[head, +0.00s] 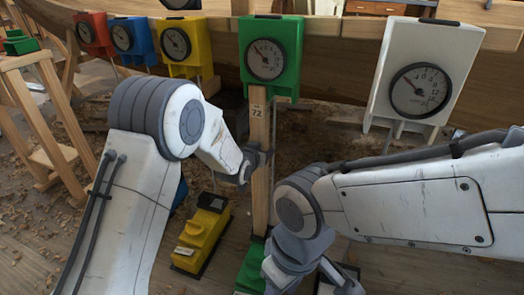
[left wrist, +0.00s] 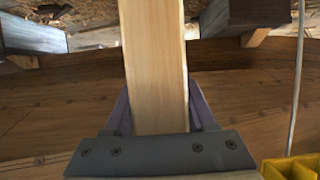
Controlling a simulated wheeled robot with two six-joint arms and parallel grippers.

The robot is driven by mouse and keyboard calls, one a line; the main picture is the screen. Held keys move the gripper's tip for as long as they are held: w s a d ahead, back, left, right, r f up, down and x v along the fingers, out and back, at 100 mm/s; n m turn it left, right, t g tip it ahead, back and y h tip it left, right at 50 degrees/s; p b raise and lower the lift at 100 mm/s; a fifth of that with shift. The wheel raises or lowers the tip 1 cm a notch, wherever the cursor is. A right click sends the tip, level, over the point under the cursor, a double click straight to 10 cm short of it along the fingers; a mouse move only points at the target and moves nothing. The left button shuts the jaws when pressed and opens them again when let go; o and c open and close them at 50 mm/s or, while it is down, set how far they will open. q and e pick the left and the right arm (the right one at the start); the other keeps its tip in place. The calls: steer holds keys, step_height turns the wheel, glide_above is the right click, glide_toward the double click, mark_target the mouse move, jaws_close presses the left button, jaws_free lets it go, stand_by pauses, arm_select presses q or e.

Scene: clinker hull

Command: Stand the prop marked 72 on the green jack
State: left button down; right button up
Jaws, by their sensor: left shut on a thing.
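The prop marked 72 (head: 259,150) is a pale wooden post. It stands about upright below the green gauge box (head: 270,58). My left gripper (head: 257,160) is shut on it around mid-height; the left wrist view shows the prop (left wrist: 155,65) between the fingers (left wrist: 157,118). The green jack (head: 250,268) is directly below the prop's foot, partly hidden by my right arm. The foot appears at the jack's top, but I cannot tell whether they touch. My right gripper (head: 288,268) is low beside the green jack, and its fingers cannot be made out.
A yellow jack (head: 201,235) stands left of the green one. Red (head: 94,34), blue (head: 132,40), yellow (head: 183,45) and white (head: 420,75) gauge boxes hang along the wooden hull. A wooden trestle (head: 40,120) stands at left. Shavings litter the floor.

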arm_select(q)
steer(key=shift+f+b, duration=0.25)
steer(key=shift+b, duration=0.05)
stand_by(0.9)
steer(key=shift+w, duration=0.1)
stand_by(0.5)
steer(key=shift+c, duration=0.7)
jaws_free()
steer(key=p+v, duration=0.3)
steer(key=v, duration=0.7)
steer(key=shift+s+p, duration=0.25)
steer(key=shift+p, duration=0.1)
steer(key=shift+s+a, duration=0.1)
steer(key=shift+a, duration=0.05)
steer(key=shift+s+a+b, duration=0.15)
steer(key=shift+s+a, duration=0.15)
steer(key=shift+s, duration=0.45)
steer(key=shift+s+a+b, duration=0.1)
steer(key=shift+s+a, duration=0.2)
steer(key=shift+s, duration=0.4)
steer(key=shift+s+a+b, duration=0.15)
steer(key=shift+s+a, duration=0.15)
steer(key=shift+s, duration=0.45)
